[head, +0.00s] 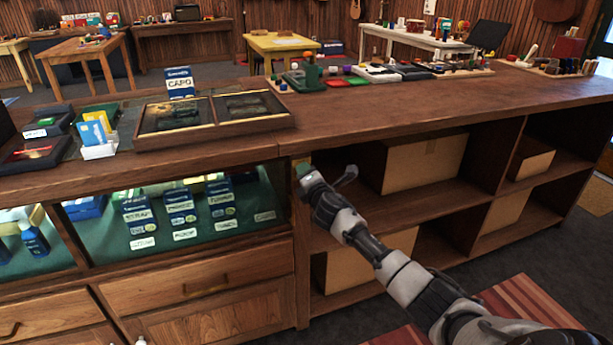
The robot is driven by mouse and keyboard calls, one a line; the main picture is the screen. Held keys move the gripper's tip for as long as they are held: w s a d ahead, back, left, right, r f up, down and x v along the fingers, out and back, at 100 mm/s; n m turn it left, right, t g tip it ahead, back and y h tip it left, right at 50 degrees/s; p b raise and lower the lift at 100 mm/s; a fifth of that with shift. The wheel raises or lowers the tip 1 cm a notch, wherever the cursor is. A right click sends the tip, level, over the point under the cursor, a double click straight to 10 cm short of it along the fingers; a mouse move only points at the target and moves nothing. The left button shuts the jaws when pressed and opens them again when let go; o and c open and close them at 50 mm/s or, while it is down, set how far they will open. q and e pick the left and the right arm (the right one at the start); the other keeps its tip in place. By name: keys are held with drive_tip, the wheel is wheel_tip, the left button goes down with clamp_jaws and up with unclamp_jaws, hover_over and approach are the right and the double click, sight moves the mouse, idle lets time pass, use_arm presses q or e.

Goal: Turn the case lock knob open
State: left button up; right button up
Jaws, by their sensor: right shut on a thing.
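The display case (292,207) has a glass front and is lit inside, at the left of the wooden counter. A small brass-coloured lock plate (301,161) shows on the post at the right end of the case glass. My right gripper (304,174) reaches in from the lower right and is shut at this plate, on the lock knob. The knob itself is mostly hidden by the fingers, so its turn angle cannot be told.
Open shelves with cardboard boxes (425,163) lie right of the post, behind my right arm. A framed tray (283,122) and a blue capo box (180,83) stand on the counter above. Drawers (195,285) sit below the case.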

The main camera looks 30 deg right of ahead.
use_arm(q)
drive_tip(key=shift+s+f, duration=0.1)
drive_tip(key=shift+s, duration=0.35)
use_arm(e)
drive_tip(key=shift+f+m, duration=0.1)
drive_tip(key=shift+m, duration=2.5)
use_arm(q)
drive_tip(key=shift+w+d, duration=0.15)
drive_tip(key=shift+w, duration=0.2)
use_arm(e)
drive_tip(key=o, duration=0.9)
use_arm(q)
drive_tip(key=shift+s, duration=0.1)
use_arm(e)
drive_tip(key=shift+s, duration=0.15)
use_arm(q)
drive_tip(key=s, duration=0.2)
drive_tip(key=s+a+p, duration=0.1)
drive_tip(key=shift+s+f, duration=0.3)
drive_tip(key=shift+f, duration=0.1)
use_arm(e)
drive_tip(key=v, duration=1)
drive_tip(key=shift+s, duration=0.25)
